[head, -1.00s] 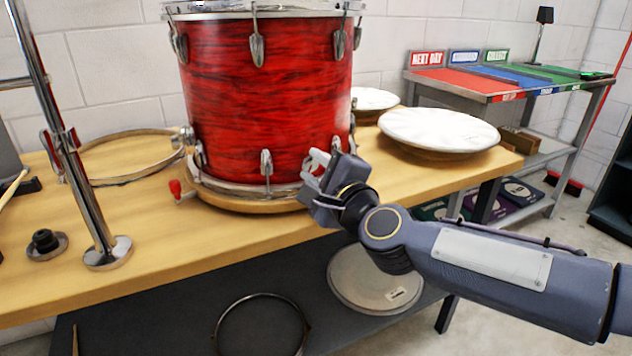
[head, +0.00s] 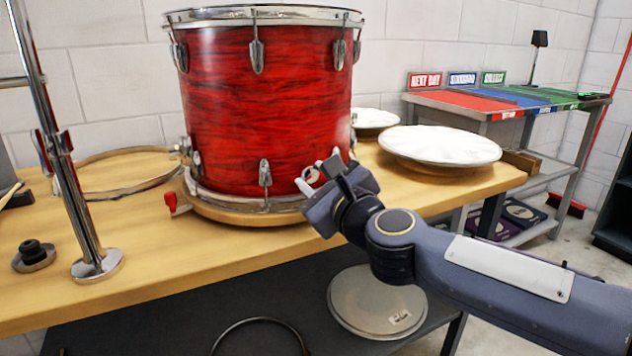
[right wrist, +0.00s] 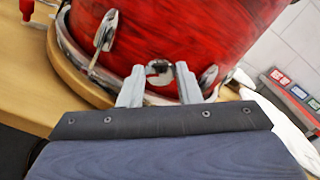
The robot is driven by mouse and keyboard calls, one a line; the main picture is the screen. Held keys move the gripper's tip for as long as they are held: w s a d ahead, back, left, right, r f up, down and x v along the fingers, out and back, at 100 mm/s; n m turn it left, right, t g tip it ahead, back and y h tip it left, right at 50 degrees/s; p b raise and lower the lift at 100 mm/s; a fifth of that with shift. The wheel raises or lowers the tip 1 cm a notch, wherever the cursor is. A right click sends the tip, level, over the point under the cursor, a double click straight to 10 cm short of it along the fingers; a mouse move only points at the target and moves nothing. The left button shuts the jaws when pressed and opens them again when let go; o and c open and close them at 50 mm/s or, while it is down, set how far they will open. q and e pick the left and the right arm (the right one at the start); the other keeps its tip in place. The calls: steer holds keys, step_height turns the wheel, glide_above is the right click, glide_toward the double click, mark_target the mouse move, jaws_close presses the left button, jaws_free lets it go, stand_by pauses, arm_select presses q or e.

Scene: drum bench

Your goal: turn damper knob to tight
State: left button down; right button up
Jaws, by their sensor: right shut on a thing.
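A red drum (head: 265,110) with chrome lugs stands upright on a round wooden base (head: 240,212) on the bench. In the right wrist view a round chrome knob (right wrist: 160,72) sits on the drum's lower side, and the drum (right wrist: 200,30) fills the top. My right gripper (head: 318,172) is at the drum's lower right side. In the right wrist view its two pale fingers (right wrist: 160,84) stand on either side of the knob, shut on it. The knob's marking cannot be read. My left gripper is not in view.
A red-handled part (head: 172,203) sticks out at the base's left. A chrome stand (head: 75,170) and a hoop (head: 125,172) are on the left of the wooden bench (head: 150,260). White drumheads (head: 438,146) lie to the right. A side table (head: 500,104) with coloured strips stands farther back.

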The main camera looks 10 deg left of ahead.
steer(key=shift+f, duration=0.1)
steer(key=o, duration=1)
steer(key=shift+c, duration=0.2)
steer(key=shift+s, duration=0.1)
steer(key=v, duration=0.7)
steer(key=shift+s+d+b, duration=0.2)
steer(key=shift+s+b, duration=0.1)
steer(key=shift+b, duration=0.1)
